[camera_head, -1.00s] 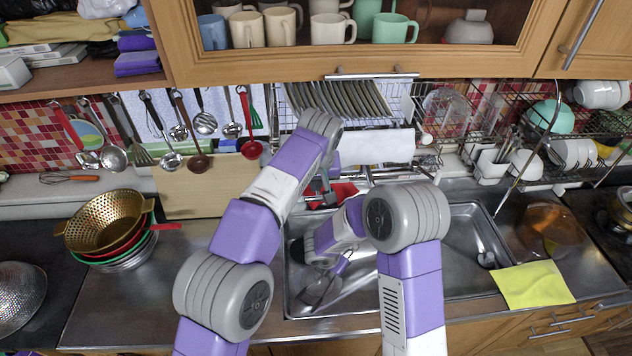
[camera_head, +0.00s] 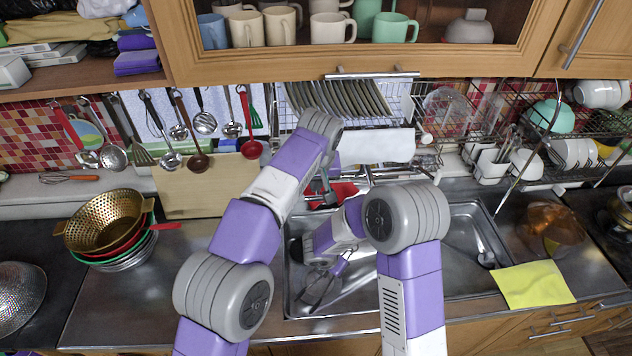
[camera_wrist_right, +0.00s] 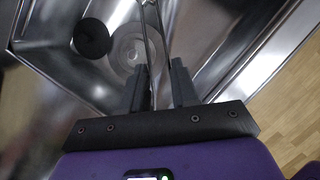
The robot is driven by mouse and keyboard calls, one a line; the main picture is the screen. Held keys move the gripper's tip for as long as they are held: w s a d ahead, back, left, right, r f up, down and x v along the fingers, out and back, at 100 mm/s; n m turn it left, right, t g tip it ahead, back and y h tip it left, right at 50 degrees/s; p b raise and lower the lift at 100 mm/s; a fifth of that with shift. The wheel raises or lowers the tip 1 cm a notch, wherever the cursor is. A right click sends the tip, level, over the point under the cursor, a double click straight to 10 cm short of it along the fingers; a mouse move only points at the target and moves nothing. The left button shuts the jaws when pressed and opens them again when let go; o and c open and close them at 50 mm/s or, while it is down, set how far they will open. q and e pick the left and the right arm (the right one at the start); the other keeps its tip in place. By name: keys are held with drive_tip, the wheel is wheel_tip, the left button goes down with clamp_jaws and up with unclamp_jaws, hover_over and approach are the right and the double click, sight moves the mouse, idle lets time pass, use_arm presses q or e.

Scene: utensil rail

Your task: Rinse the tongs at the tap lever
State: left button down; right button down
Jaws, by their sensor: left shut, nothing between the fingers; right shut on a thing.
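My left gripper (camera_head: 325,192) is shut and empty, pointing down at the back of the sink beside the metal tap (camera_head: 362,181). The tap lever is not clearly distinguishable there, and I cannot tell whether the gripper touches it. My right gripper (camera_head: 343,266) is low over the sink, partly hidden by my right arm. It is shut on the tongs (camera_head: 316,290), whose thin metal arms hang inside the left part of the sink. In the right wrist view, the tongs (camera_wrist_right: 148,48) stand out from between the dark fingers (camera_wrist_right: 160,90).
The steel sink (camera_head: 290,300) has a drain (camera_wrist_right: 128,48) and a round black piece (camera_wrist_right: 91,38) in the wrist view. Ladles and other utensils hang on the rail at left. Stacked colanders (camera_head: 105,222) stand left; a yellow cloth (camera_head: 533,285) lies right.

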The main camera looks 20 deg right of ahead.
idle(0.3)
drive_tip(key=s+a+r+p, duration=0.2)
drive_tip(key=a+r, duration=0.2)
drive_tip(key=shift+a, duration=0.25)
idle(0.3)
drive_tip(key=shift+s, duration=0.2)
idle(1.0)
